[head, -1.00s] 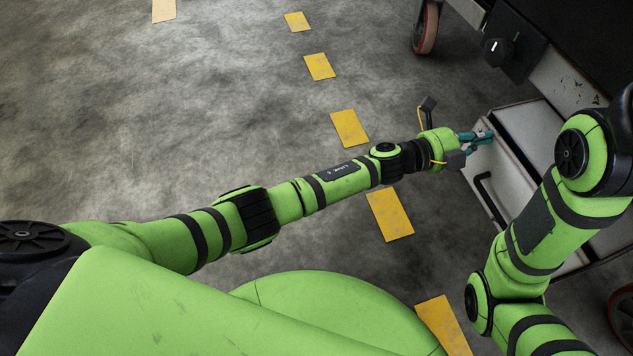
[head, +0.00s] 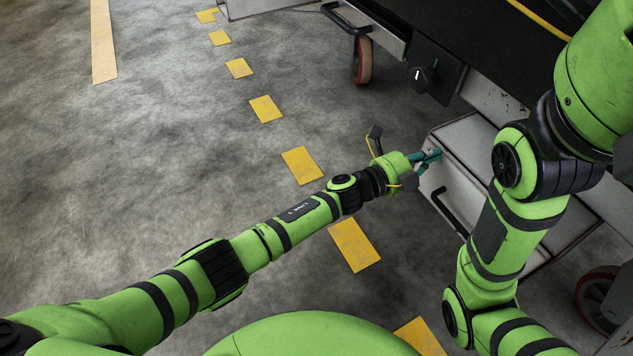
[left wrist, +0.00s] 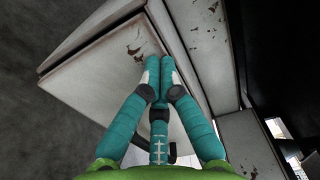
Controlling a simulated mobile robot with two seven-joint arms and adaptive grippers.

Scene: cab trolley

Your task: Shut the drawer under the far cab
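The drawer (head: 455,182) is a worn pale grey box with a black bar handle (head: 447,211) on its front. It stands out from under the dark cab body, partly covered by my right arm in the head view. My left gripper (head: 432,155) is at the upper far part of the drawer front. In the left wrist view my left gripper's teal fingers (left wrist: 159,72) are closed together, with nothing seen between them. Their tips lie at the drawer front (left wrist: 105,75) near its upper edge; contact appears likely. My right gripper is out of view.
A dark switch box (head: 430,70) sits on the cab side beyond the drawer. A red-rimmed caster (head: 362,60) stands farther off, and another wheel (head: 598,298) is at right. A black handle bar (head: 345,20) juts out at the top. The floor at left is clear, with yellow marks.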

